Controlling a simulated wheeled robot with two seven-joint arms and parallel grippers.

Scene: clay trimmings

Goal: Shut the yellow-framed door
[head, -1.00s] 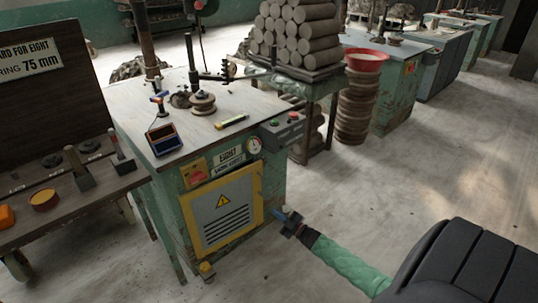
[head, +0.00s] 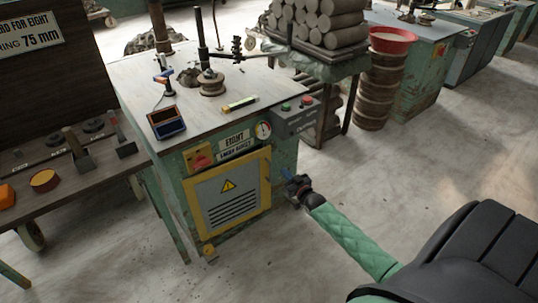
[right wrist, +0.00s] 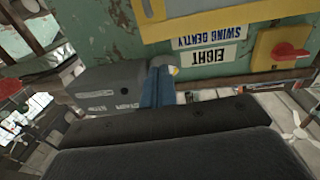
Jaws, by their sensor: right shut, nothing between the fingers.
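The yellow-framed door (head: 228,205) is a grey panel with a warning triangle and vent slots, on the front of the green cabinet (head: 285,165). It lies flat or nearly flat against the cabinet front; I cannot tell whether a small gap is left. My right gripper (head: 289,176) is shut and empty, just right of the door's right edge, near the cabinet's front corner. In the right wrist view its blue fingers (right wrist: 157,86) lie below part of the yellow frame (right wrist: 185,18); contact is unclear. My left gripper is not in view.
A button box (head: 298,117) juts from the cabinet above my right gripper. A red switch (head: 199,160) and labels sit above the door. A wooden bench (head: 90,190) stands at the left, a stack of clay logs (head: 320,22) behind.

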